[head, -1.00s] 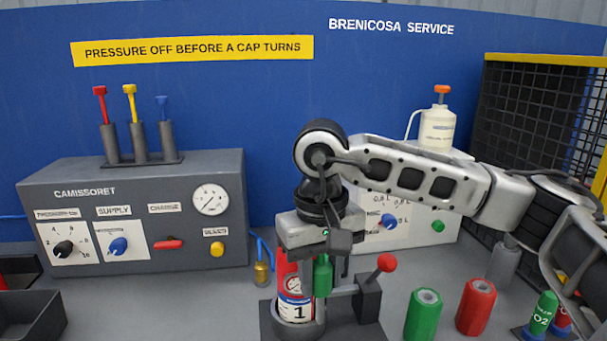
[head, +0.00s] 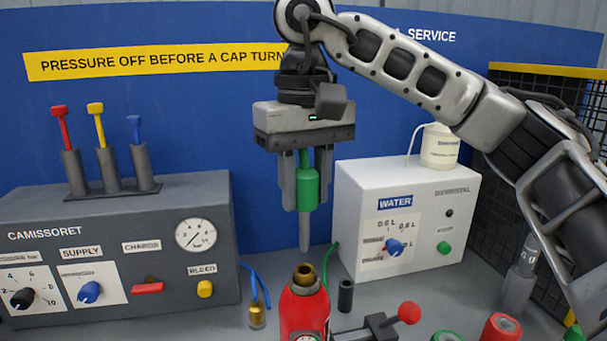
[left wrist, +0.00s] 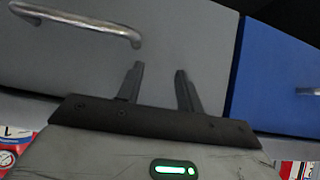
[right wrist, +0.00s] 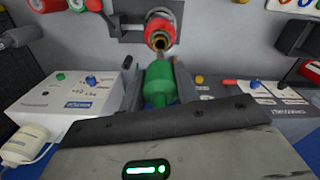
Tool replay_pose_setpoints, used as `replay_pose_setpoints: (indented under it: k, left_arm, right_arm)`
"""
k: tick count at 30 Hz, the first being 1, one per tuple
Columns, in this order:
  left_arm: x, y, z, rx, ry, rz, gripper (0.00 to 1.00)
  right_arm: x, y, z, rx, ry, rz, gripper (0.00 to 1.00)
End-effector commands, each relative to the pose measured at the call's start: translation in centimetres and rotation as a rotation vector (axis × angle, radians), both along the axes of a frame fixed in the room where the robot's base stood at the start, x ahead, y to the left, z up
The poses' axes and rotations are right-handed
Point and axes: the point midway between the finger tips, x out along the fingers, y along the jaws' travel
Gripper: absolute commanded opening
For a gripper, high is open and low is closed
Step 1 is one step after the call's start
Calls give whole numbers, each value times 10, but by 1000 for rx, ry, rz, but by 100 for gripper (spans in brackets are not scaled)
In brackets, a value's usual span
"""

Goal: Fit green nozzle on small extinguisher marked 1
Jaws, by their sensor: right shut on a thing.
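The green nozzle (head: 308,188) is between the fingers of my right gripper (head: 306,200), which is shut on it. A grey tube points straight down from it. The small red extinguisher (head: 303,312) stands upright below, its brass neck (head: 304,274) open at the top. The tube's tip is above the neck and apart from it. In the right wrist view the nozzle (right wrist: 160,84) points toward the extinguisher's neck (right wrist: 159,42). The mark 1 is cut off below the head view. My left gripper (left wrist: 159,78) is open and empty in front of grey drawers.
A clamp with a red ball handle (head: 408,312) is right of the extinguisher. Red (head: 501,328) and green (head: 446,336) pieces stand further right. The grey supply panel (head: 110,250) is at left, the white water box (head: 405,225) behind at right.

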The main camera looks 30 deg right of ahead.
Motion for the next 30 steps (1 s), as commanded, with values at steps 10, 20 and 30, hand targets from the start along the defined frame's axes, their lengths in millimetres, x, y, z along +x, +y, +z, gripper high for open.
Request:
replay_pose_setpoints:
  k: [10, 20, 30]
  left_arm:
    - [1, -2, -5, -3, -2, -2, 36]
    - [6, -5, -8, -14, -20, -4, 36]
    - [8, -6, -16, -15, -21, -11, 36]
  right_arm:
    - [0, 0, -20, 0, -1, -1, 6]
    - [0, 0, -36, 1, -2, -1, 6]
    - [0, 0, -54, 1, -2, -2, 6]
